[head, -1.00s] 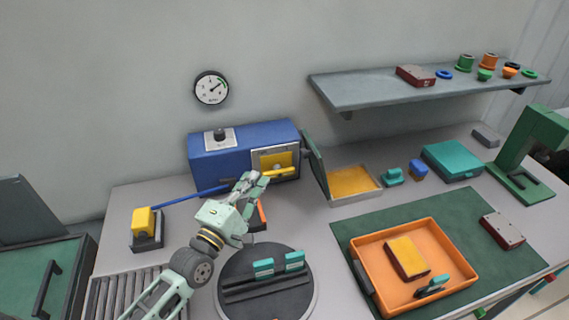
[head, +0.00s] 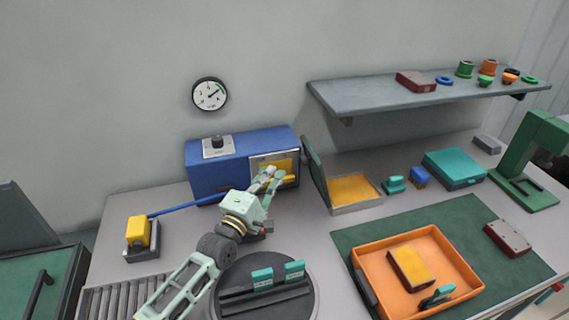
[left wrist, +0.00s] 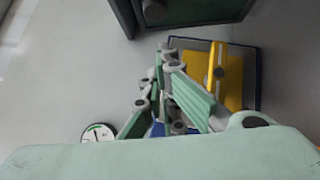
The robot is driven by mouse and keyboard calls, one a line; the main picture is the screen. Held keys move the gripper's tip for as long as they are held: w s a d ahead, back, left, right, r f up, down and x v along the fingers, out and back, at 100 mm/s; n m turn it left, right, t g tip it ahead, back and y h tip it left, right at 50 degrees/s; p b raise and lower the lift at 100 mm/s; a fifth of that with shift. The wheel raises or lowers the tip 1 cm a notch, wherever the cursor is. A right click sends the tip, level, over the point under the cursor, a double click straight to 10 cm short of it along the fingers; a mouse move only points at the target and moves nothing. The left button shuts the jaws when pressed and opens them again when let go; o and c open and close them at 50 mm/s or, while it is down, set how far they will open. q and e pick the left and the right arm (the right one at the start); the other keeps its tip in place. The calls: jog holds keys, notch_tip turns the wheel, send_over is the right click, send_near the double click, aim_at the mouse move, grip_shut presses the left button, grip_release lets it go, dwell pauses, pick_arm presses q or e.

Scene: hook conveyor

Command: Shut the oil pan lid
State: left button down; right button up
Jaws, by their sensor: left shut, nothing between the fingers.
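The oil pan (head: 362,207) is a shallow grey tray with yellow oil, on the table to the right of the blue box. Its dark green lid (head: 313,168) stands open, nearly upright, along the pan's left side. What looks like the lid's dark underside or outer face shows at the top of the left wrist view (left wrist: 205,12). My left gripper (head: 270,173) is shut and empty. It is in front of the blue box's yellow panel, left of the lid and apart from it. Its closed fingers also show in the left wrist view (left wrist: 167,48). My right gripper is not in view.
The blue box (head: 215,172) has a yellow panel with a bar (left wrist: 216,70) close to my left gripper. A dark turntable (head: 297,300) with teal blocks lies in front. An orange tray (head: 462,253) stands front right. Teal and blue pieces (head: 395,185) sit right of the pan.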

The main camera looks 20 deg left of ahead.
pick_arm(q)
jog(key=w+d+p, duration=0.1)
jog(key=w+d+r+p, duration=0.1)
jog(key=w+d, duration=0.1)
jog(key=shift+d+r, duration=0.15)
jog(key=shift+d, duration=0.05)
jog(key=shift+w, duration=0.1)
